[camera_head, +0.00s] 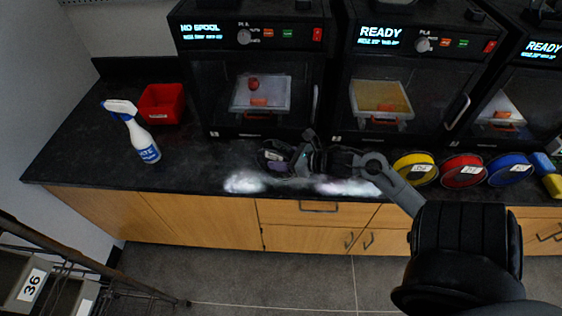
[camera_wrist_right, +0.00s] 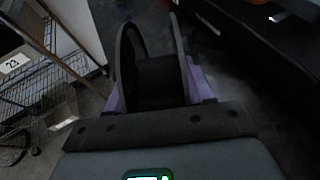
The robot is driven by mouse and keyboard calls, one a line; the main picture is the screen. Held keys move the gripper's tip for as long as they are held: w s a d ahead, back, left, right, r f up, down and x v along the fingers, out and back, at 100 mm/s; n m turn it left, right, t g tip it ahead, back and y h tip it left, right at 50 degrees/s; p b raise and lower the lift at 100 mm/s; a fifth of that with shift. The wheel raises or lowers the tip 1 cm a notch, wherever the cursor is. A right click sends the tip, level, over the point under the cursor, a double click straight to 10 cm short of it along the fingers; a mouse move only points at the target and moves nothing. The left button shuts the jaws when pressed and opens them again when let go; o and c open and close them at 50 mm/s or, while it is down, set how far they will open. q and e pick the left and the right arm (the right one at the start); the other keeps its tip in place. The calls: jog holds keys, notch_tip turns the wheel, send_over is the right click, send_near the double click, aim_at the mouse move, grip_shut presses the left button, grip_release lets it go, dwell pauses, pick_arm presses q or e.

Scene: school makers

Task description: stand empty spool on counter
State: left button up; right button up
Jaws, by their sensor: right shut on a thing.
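The empty spool is black with two round flanges and a bare hub, and it fills the upper middle of the right wrist view (camera_wrist_right: 160,82). My right gripper (camera_head: 276,157) is shut on it, with purple finger pads on both sides of the spool in the wrist view. In the head view the spool is small, dark and hard to make out against the counter. The black counter (camera_head: 75,150) runs below the printers, and the gripper is over its front part. I cannot tell whether the spool touches the counter. My left gripper is not in view.
A spray bottle (camera_head: 139,135) and a red bin (camera_head: 161,104) stand on the left of the counter. Printers (camera_head: 255,75) line the back. Yellow (camera_head: 415,168), red (camera_head: 463,170) and blue (camera_head: 509,169) spools stand at the right. Bare counter lies between bottle and gripper.

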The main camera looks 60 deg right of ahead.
jog(key=shift+f, duration=0.6)
jog(key=shift+f, duration=0.15)
jog(key=o, duration=1.1)
jog(key=shift+c, duration=0.2)
